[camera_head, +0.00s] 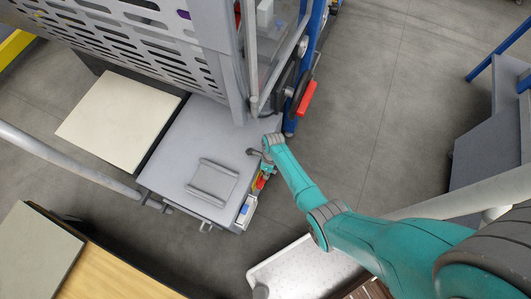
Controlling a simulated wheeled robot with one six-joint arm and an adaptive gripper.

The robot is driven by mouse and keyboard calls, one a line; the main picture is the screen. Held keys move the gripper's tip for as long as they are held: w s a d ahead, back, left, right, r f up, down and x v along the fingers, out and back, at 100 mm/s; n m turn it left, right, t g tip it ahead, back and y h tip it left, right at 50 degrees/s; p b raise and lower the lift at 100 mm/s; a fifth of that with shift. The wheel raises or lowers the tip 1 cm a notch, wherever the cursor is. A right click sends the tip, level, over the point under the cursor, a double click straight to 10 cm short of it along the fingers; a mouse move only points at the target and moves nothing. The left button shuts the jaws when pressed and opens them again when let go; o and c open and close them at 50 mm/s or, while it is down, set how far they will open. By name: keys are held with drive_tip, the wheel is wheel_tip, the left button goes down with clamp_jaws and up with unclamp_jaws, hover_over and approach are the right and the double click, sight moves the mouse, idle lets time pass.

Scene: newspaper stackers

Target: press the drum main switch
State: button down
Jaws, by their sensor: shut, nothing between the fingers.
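A small red and yellow switch (261,183) sits on the right side of the grey cabinet (175,150), near its top edge. It is probably the drum main switch, but it is too small to be sure. My teal arm reaches in from the lower right to this side of the cabinet. My gripper (266,172) is at the arm's far end, shut and empty, right by the switch. It partly covers the switch's upper end. I cannot tell whether they touch.
A grey handle plate (211,183) lies on the cabinet top. A slotted metal guard (130,45) and a red part (306,98) stand above. A white perforated tray (300,268) is below. Grey floor (375,100) is open to the right.

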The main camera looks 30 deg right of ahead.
drive_tip(key=v, duration=0.7)
drive_tip(key=shift+r, duration=0.2)
drive_tip(key=shift+d+r, duration=0.15)
